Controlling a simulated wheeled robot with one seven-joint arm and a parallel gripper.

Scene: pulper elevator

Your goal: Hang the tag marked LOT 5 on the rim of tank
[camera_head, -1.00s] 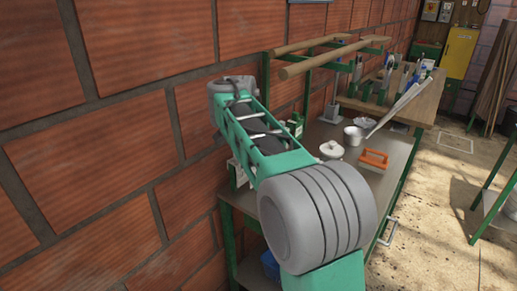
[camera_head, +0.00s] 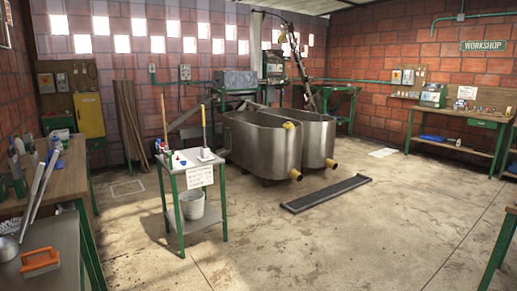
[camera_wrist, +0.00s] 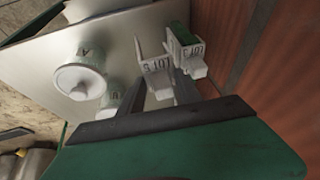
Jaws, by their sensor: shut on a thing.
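In the wrist view, my gripper (camera_wrist: 163,88) is shut on a pale tag marked LOT 5 (camera_wrist: 156,66), whose lettering appears upside down. The tag is close to the dark fingers, above a grey tabletop (camera_wrist: 120,42); I cannot tell whether it still touches anything there. Another tag with LOT lettering (camera_wrist: 190,52) is just right of it, by a green piece; its number is hard to read. In the head view, two steel tanks (camera_head: 252,140) and (camera_head: 316,142) stand side by side at mid-room, with open tops and yellow outlets. My gripper is outside the head view.
White lidded pots (camera_wrist: 80,78) and (camera_wrist: 113,96) stand left of the tag, near a brick wall (camera_wrist: 270,60). A small green-legged table (camera_head: 188,165) stands before the tanks. A dark floor grate (camera_head: 326,194) lies right of it. The front floor is open.

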